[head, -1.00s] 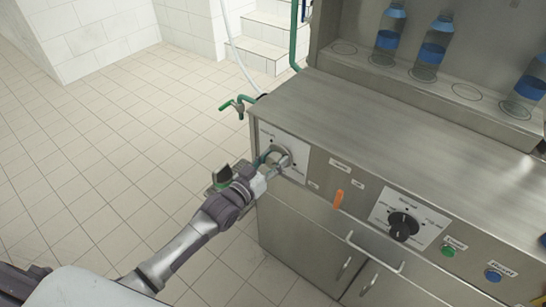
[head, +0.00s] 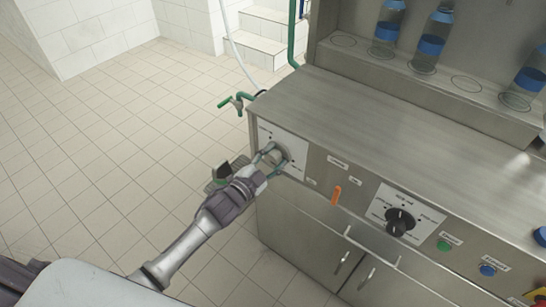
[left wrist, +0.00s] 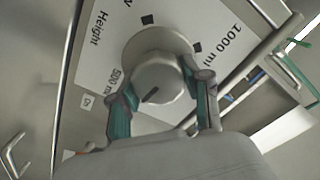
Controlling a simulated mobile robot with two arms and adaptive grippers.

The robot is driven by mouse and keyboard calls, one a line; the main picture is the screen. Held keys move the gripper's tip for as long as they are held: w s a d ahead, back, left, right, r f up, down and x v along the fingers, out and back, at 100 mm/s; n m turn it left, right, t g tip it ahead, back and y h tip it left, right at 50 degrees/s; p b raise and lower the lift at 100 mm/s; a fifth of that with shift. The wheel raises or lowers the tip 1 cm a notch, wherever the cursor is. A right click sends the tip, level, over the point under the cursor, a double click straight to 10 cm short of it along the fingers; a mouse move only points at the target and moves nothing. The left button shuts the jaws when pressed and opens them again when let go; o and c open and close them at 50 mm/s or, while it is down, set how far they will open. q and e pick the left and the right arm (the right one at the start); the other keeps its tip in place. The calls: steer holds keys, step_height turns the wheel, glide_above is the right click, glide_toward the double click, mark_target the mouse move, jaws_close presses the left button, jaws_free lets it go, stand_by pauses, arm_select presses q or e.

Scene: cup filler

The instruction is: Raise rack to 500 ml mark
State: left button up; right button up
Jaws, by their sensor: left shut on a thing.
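The round metal height knob (left wrist: 160,78) sits on a white plate marked "Height", "500 ml" and "1000 ml" in the left wrist view. Its dark pointer line slants toward the lower left, on the side of the 500 ml label. My left gripper (left wrist: 160,92) is shut on the knob, with teal-padded fingers on either side. In the head view the left gripper (head: 270,165) reaches the knob (head: 280,155) at the machine's left front. The rack (head: 402,62) at the back carries blue-banded bottles (head: 432,45). My right gripper is out of view.
The steel machine (head: 380,115) has a black selector dial (head: 399,220), an orange lever (head: 337,195), a green button (head: 444,246) and a blue button (head: 488,270). A green tap (head: 238,102) juts out at its left end. Tiled floor on the left is clear.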

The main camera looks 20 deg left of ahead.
arm_select(q)
steer(key=shift+m, duration=1)
steer(key=o, duration=1.2)
steer(key=v, duration=1.2)
